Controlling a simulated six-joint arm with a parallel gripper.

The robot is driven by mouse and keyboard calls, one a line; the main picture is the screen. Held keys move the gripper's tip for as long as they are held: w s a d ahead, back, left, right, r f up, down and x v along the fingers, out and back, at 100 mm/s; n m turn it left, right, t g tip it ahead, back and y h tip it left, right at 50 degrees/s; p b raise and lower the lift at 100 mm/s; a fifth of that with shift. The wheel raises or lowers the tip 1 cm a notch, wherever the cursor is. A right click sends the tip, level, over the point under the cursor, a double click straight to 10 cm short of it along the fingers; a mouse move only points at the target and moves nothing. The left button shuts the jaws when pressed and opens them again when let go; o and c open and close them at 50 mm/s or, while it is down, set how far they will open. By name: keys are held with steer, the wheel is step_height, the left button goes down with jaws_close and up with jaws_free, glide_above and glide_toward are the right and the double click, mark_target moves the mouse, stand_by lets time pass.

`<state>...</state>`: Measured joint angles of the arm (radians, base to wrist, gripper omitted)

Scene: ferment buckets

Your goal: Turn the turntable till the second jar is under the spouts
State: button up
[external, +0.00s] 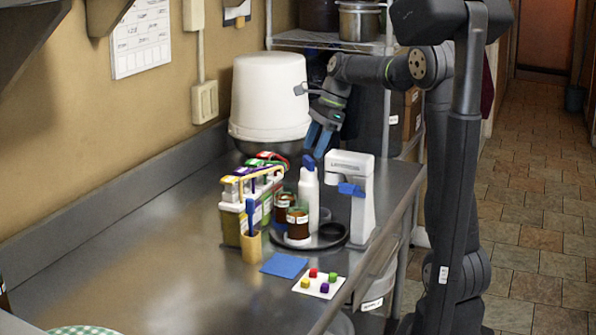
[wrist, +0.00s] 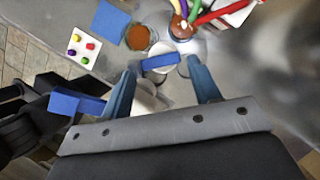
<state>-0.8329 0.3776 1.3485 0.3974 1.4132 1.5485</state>
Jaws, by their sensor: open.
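A round dark turntable (external: 322,245) sits on the steel counter. Two brown jars with green rims and pale labels, the front jar (external: 297,224) and the rear jar (external: 284,207), stand on its left side. A white bottle with a blue top (external: 309,198) stands beside them. Coloured tubes (external: 268,160), perhaps the spouts, run over upright cartons at the left; their ends are unclear. My gripper (external: 318,140) is open and empty above the bottle. In the wrist view its blue fingers (wrist: 162,88) are either side of the bottle's blue top (wrist: 160,62), apart from it.
A white dispenser with a blue lever (external: 352,190) stands right of the turntable. A white bucket (external: 269,95) is behind.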

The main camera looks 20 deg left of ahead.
steer(key=shift+x, duration=1.4)
steer(key=shift+c, duration=0.5)
steer(key=c, duration=1)
steer(key=shift+m+y, duration=0.3)
steer(key=shift+m, duration=0.3)
steer(key=shift+s+m+t+y, duration=0.1)
steer(key=shift+m+t+y, duration=0.35)
steer(key=shift+m, duration=1)
steer(key=shift+s+m+t+y, duration=0.1)
steer(key=shift+m+t, duration=0.65)
steer(key=shift+m, duration=0.7)
steer(key=shift+s+m+t, duration=0.1)
steer(key=shift+m+t, duration=0.45)
steer(key=shift+m, duration=0.8)
steer(key=shift+m+t, duration=0.55)
steer(key=shift+m, duration=0.8)
steer(key=shift+m+h, duration=0.25)
steer(key=shift+m, duration=0.25)
